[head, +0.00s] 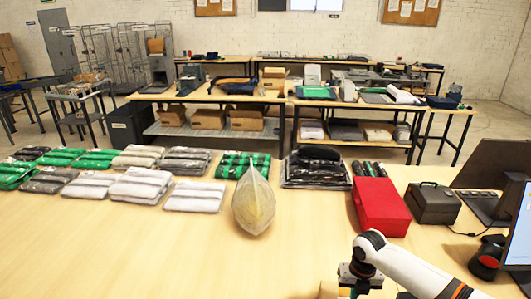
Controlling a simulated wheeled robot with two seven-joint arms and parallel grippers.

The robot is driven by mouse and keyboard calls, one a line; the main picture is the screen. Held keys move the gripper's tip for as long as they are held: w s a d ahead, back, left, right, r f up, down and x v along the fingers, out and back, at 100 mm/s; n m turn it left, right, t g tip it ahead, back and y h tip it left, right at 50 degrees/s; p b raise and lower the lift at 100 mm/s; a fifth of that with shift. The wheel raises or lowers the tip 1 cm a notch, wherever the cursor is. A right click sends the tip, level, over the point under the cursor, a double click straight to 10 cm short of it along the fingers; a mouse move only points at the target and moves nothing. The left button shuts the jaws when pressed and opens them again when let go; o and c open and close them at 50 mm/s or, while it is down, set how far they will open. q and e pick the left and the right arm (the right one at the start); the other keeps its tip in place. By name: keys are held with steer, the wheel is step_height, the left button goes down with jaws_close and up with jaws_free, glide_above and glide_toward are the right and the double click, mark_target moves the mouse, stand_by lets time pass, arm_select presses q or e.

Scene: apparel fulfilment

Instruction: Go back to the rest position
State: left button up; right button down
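My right arm comes in from the bottom right, and its wrist and gripper (352,290) hang over the front of the table. The fingertips are cut off by the bottom edge, so whether it is open or shut does not show. A small tan piece (327,290) shows just left of it; I cannot tell whether it is held or separate. My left gripper is not in view.
Packed garments (140,185) lie along the left of the wooden table (120,255). A clear yellowish bag (254,203) stands mid-table. A red box (381,206), a dark case (433,203), a scanner (487,258) and monitors are at right. The front left is clear.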

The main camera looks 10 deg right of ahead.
steer(key=s+a+f+m+t+y, duration=0.2)
steer(key=s+a+m, duration=1.2)
steer(key=a, duration=0.4)
steer(key=s+d+r+m+t+h, duration=0.1)
steer(key=s+d+r+m, duration=0.25)
steer(key=s+m, duration=0.4)
steer(key=s+d+r+m+t+h, duration=0.1)
steer(key=s+d+r+m, duration=0.3)
steer(key=m, duration=0.6)
step_height(320, 180, down, 30)
steer(key=s+f+g+b, duration=0.1)
steer(key=s+g+b, duration=0.1)
steer(key=b, duration=0.3)
steer(key=s+d+f+b, duration=0.1)
steer(key=s+f+b, duration=0.1)
steer(key=s+f, duration=0.6)
steer(key=s+d+f+g+b, duration=0.1)
steer(key=s+f+b, duration=0.1)
steer(key=s+f, duration=0.6)
step_height(320, 180, down, 6)
steer(key=shift+s+f+n+b, duration=0.1)
steer(key=shift+s+n+b, duration=0.2)
steer(key=shift+n, duration=0.15)
steer(key=shift+d, duration=0.1)
